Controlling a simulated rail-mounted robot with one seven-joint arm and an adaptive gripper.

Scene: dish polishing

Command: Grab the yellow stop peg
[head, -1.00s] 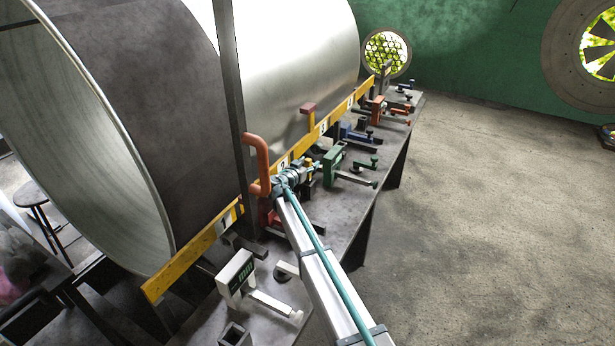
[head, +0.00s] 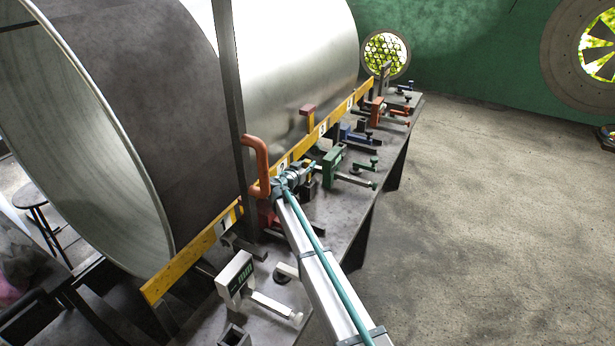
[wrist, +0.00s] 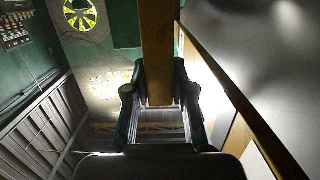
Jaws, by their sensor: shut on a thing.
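The yellow stop peg (wrist: 157,50) is a long upright bar in the middle of the wrist view, dim and brownish yellow there. My gripper (wrist: 160,98) has one dark finger on each side of its lower end and is shut on it. In the head view my gripper (head: 306,172) is at the end of the white arm, over the bench beside the drum. Only a small yellow piece of the peg (head: 311,169) shows there. The peg's lower end is hard to make out.
A numbered yellow rail (head: 190,263) runs along the big metal drum (head: 290,70). An orange bent handle (head: 258,160) is close on the left. Open floor lies right.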

